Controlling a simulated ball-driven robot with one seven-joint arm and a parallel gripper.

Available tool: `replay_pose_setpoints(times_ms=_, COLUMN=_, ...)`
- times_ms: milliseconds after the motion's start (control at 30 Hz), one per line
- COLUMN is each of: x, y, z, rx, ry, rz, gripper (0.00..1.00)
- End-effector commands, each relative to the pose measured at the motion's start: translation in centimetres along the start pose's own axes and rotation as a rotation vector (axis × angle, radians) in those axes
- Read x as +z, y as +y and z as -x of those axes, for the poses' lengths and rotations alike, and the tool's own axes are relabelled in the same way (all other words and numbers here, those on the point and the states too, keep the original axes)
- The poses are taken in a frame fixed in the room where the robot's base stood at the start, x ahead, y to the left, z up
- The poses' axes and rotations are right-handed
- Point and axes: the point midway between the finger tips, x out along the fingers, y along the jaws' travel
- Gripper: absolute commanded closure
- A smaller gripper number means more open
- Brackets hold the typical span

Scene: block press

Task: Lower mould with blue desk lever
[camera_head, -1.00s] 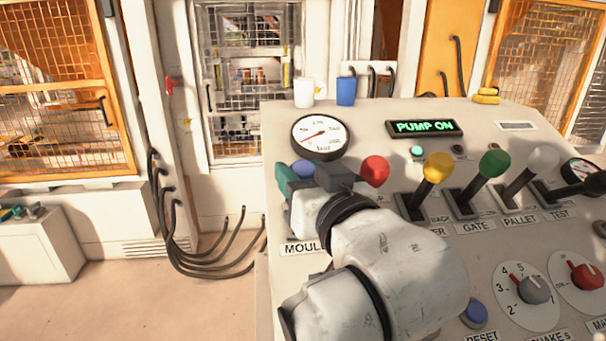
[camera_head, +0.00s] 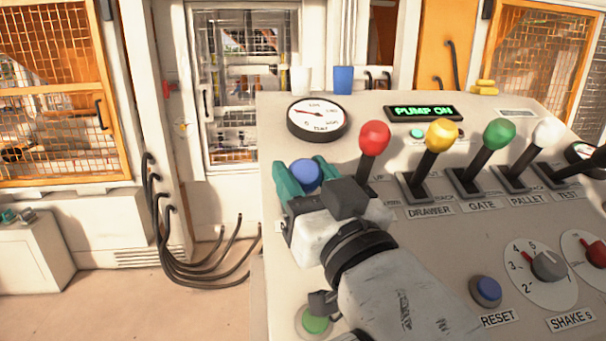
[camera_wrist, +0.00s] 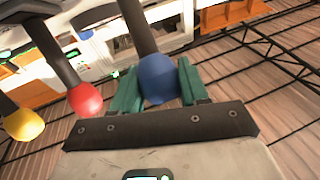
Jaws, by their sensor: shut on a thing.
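The blue lever knob (camera_head: 306,173) is at the left end of the lever row on the desk. My gripper (camera_head: 303,178) has its teal fingers closed on either side of it. In the wrist view the blue knob (camera_wrist: 158,78) sits between the fingers, with its dark shaft running up behind it. My wrist hides the lever's slot and label in the head view. The mould machine (camera_head: 238,85) shows behind a framed window at the back; its parts are too small to read exactly.
The red lever (camera_head: 374,137) stands close to the right of my gripper, then yellow (camera_head: 441,134), green (camera_head: 499,133) and white (camera_head: 547,131) levers. A gauge (camera_head: 318,120) and a lit PUMP ON display (camera_head: 424,112) lie behind. A green button (camera_head: 315,321) is below my wrist.

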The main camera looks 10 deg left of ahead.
Motion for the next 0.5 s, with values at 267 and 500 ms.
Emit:
replay_pose_setpoints(times_ms=267, x=0.05, y=-0.07, z=0.13, rx=0.0, ry=-0.002, rz=-0.001, gripper=0.55)
replay_pose_setpoints(times_ms=500, x=-0.02, y=-0.07, z=0.11, rx=-0.001, ry=-0.001, rz=-0.001, gripper=0.32)
